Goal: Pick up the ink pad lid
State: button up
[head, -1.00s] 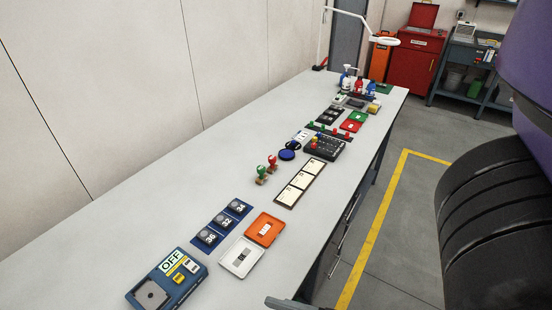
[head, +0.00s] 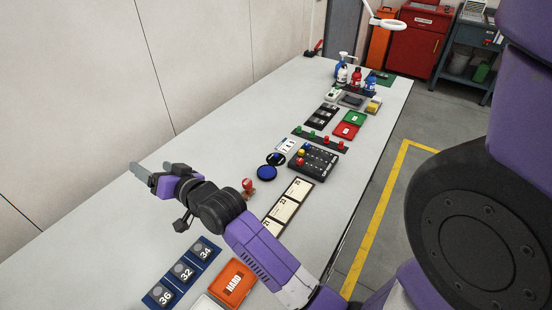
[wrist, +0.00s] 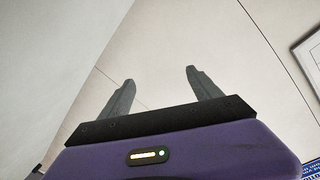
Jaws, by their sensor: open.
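A round dark-blue disc (head: 267,172) lies on the bench near its middle. A round black piece with blue on it (head: 276,158) lies just behind it. These look like the ink pad and its lid; I cannot tell for sure which is the lid. My gripper (head: 152,171) is open and empty, raised over the left part of the bench, to the left of both round pieces and clear of them. In the wrist view, my gripper (wrist: 160,77) has its two fingers apart with only wall behind them; neither round piece shows there.
A red-topped stamp (head: 248,185) stands between my arm and the disc. Cream cards (head: 286,207) lie in front, right of my arm. A black tray with coloured pegs (head: 316,162) is right of the round pieces. Bottles (head: 356,76) stand at the far end. The bench's left side is clear.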

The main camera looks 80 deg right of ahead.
jog(key=w+d+m+g, duration=0.2)
jog(key=w+d+g, duration=0.1)
jog(key=d, duration=0.9)
jog(key=s+d+f+m+g, duration=0.2)
jog(key=s+d+g, duration=0.1)
jog(key=d, duration=0.3)
jog(key=s+d+f+m+g, duration=0.1)
jog(key=s+d+g, duration=0.1)
jog(key=d, duration=0.4)
jog(key=m+g+y, duration=0.3)
jog(key=m+g, duration=0.7)
send_near(275, 155)
jog(key=f, duration=0.1)
jog(key=shift+s+f, duration=0.2)
jog(key=shift+f, duration=0.15)
jog(key=shift+s+d+f, duration=0.1)
jog(key=shift+s+f, duration=0.05)
jog(key=shift+f, duration=0.2)
jog(key=shift+p+x, duration=0.85)
jog(key=shift+x, duration=2.5)
jog(key=shift+d+r, duration=0.1)
jog(key=shift+d, duration=0.1)
jog(key=c, duration=1)
